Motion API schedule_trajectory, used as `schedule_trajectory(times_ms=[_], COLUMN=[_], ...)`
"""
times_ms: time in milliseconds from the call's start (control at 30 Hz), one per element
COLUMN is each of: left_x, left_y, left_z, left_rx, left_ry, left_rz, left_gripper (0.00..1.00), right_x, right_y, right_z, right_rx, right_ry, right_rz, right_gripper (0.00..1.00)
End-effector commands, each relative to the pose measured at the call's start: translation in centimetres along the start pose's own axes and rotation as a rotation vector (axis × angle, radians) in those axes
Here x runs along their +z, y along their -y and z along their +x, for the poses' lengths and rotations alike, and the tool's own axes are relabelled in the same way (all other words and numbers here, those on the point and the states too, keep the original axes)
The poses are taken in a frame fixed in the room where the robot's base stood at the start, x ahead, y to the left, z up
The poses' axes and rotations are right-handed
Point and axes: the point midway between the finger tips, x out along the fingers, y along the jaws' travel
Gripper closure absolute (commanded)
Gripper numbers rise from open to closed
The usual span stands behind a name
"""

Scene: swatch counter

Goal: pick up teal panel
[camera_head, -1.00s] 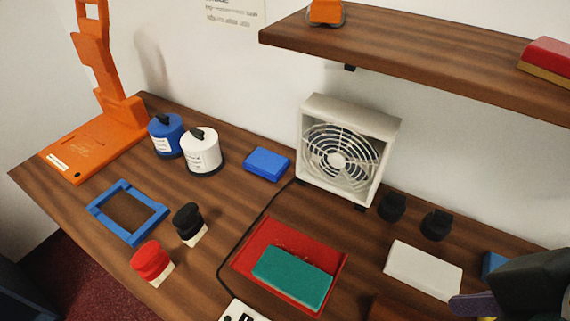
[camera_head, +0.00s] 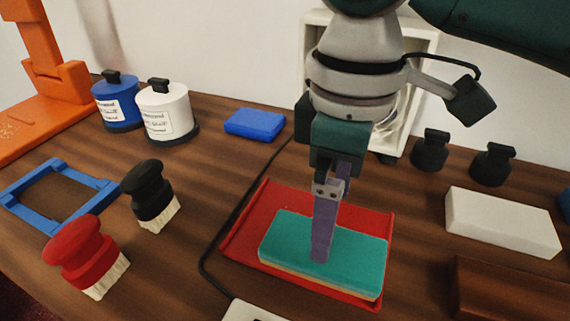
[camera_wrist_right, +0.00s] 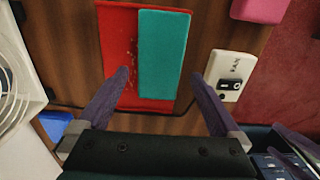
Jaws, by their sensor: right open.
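The teal panel (camera_head: 350,262) is a flat block with a pale lower edge, lying in the red tray (camera_head: 247,235). My right gripper (camera_head: 322,258) is over the panel, pointing down, and hides part of it in the head view. In the right wrist view the right gripper (camera_wrist_right: 160,78) is open, with its purple fingers apart and nothing between them at the tips. The teal panel (camera_wrist_right: 163,55) lies ahead of the fingers, in the right part of the red tray (camera_wrist_right: 118,60).
A black cable (camera_head: 238,205) runs left of the tray to a white socket box (camera_wrist_right: 231,74). A red brush (camera_head: 82,252) and a black brush (camera_head: 150,192) stand left. A white block (camera_head: 502,222) lies right. A fan (camera_head: 420,60) stands behind my arm.

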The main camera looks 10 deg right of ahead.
Motion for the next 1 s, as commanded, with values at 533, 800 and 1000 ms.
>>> schedule_trajectory(times_ms=[533,800,1000], left_x=[0.5,0.5,0.5], left_y=[0.1,0.1,0.1], left_z=[1.3,1.2,1.2], left_rx=[-0.003,-0.004,-0.004], left_ry=[0.001,0.001,0.001], left_rz=[0.005,0.006,0.006], left_gripper=[0.0,0.0,0.0], right_x=[-0.2,-0.2,-0.2], right_y=[0.1,0.1,0.1], right_z=[6.5,6.5,6.4], right_rx=[0.001,0.002,0.002], right_ry=[-0.003,-0.003,-0.003], right_rz=[0.0,0.0,0.0], right_gripper=[0.0,0.06,0.28])
